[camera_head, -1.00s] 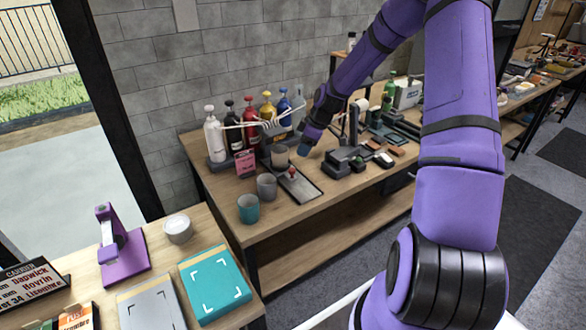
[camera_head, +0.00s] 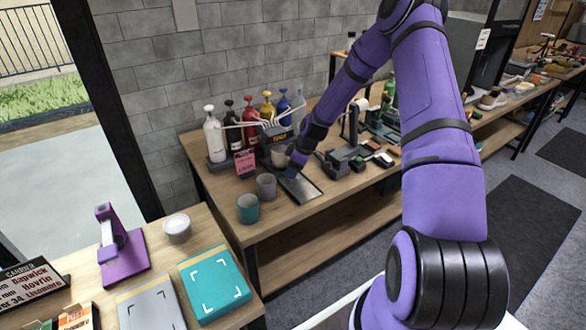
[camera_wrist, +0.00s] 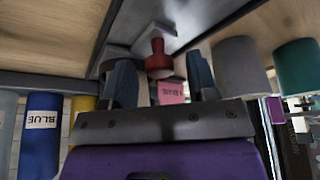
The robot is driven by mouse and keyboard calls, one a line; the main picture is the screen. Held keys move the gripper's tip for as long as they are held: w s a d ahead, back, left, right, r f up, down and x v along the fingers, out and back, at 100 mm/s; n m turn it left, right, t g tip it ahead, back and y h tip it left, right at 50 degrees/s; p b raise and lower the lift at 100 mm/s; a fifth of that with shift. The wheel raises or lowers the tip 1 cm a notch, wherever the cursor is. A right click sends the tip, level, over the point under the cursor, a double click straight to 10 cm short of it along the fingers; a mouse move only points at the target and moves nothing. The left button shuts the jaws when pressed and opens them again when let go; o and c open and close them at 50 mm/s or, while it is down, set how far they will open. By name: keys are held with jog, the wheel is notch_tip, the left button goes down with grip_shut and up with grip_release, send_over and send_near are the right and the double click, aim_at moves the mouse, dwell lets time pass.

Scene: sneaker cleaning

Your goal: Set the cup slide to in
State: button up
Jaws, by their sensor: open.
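The cup slide is a flat dark grey plate (camera_head: 308,189) on the wooden bench. Its red knob (camera_wrist: 158,58) shows in the wrist view but is hidden behind my gripper in the head view. My gripper (camera_head: 291,171) is low over the slide. In the wrist view, my gripper (camera_wrist: 160,66) is open, with one blue-grey finger on either side of the red knob. I cannot tell whether a finger touches it. A light cup (camera_head: 279,157) stands at the far end of the slide, partly hidden by the gripper.
A grey cup (camera_head: 266,186) and a teal cup (camera_head: 248,208) stand left of the slide. A pink sign (camera_head: 244,163) and several pump bottles (camera_head: 214,137) stand behind. A dark fixture (camera_head: 345,160) stands close on the right.

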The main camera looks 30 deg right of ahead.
aim_at(282, 170)
jog(key=shift+c, duration=0.2)
grip_shut()
jog(key=shift+w, duration=1.9)
jog(key=shift+w+r, duration=0.1)
jog(key=shift+w, duration=0.05)
jog(key=shift+o, duration=0.2)
grip_release()
jog(key=v, duration=1)
jog(key=shift+r, duration=0.25)
jog(key=shift+r, duration=0.1)
